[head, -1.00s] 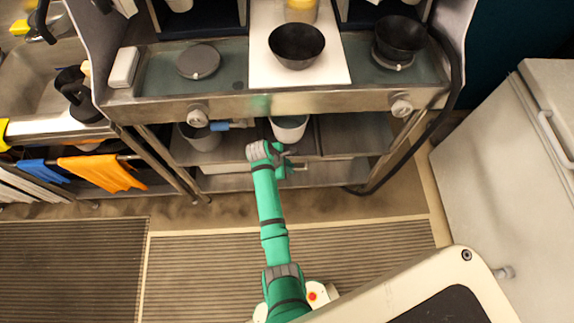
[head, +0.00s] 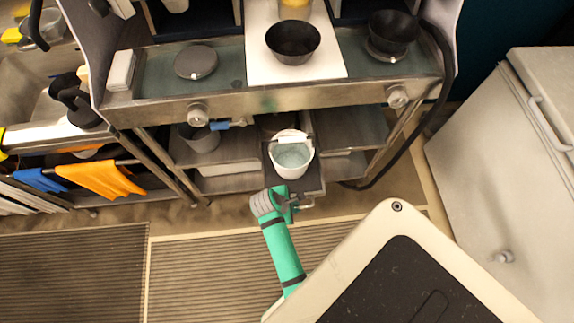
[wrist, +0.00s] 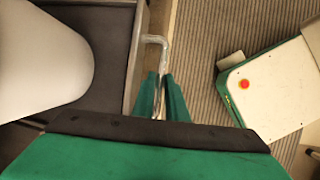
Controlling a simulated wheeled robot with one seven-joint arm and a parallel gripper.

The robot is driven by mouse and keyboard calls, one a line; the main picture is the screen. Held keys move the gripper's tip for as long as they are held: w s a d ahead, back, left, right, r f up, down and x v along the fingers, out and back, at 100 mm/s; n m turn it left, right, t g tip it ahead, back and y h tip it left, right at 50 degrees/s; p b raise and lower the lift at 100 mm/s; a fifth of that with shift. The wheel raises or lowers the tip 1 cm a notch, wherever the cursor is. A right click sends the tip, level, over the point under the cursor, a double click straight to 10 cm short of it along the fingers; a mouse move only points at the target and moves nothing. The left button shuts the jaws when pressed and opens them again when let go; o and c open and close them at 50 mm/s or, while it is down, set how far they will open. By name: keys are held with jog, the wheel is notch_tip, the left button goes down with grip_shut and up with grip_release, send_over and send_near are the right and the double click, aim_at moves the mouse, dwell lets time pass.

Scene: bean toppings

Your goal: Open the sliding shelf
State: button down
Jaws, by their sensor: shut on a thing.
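The sliding shelf (head: 311,186) is a dark tray under the counter. It is pulled out past the lower shelves toward me and carries a white bucket (head: 293,170). In the wrist view the dark shelf (wrist: 108,50) has the white bucket (wrist: 45,55) on its left part. A metal handle (wrist: 154,40) sticks out from the shelf's front edge. My gripper (wrist: 164,90) is shut on the handle, its two green fingers close together around it. In the head view my gripper (head: 295,204) is at the shelf's front edge.
The counter above holds a black bowl (head: 292,42) on a white board. A grey pot (head: 200,138) stands on the lower shelf to the left. A white cabinet (head: 490,150) stands at the right. The striped mat (head: 210,270) on the floor is clear.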

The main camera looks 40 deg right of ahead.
jog(key=shift+s+a, duration=0.15)
jog(key=shift+a, duration=0.05)
jog(key=c, duration=1.8)
grip_release()
jog(key=shift+o, duration=0.2)
jog(key=s+v, duration=0.1)
jog(key=v, duration=0.9)
jog(key=shift+w+a+r, duration=0.15)
jog(key=shift+w+r, duration=0.2)
jog(key=shift+w, duration=0.2)
jog(key=shift+f, duration=0.1)
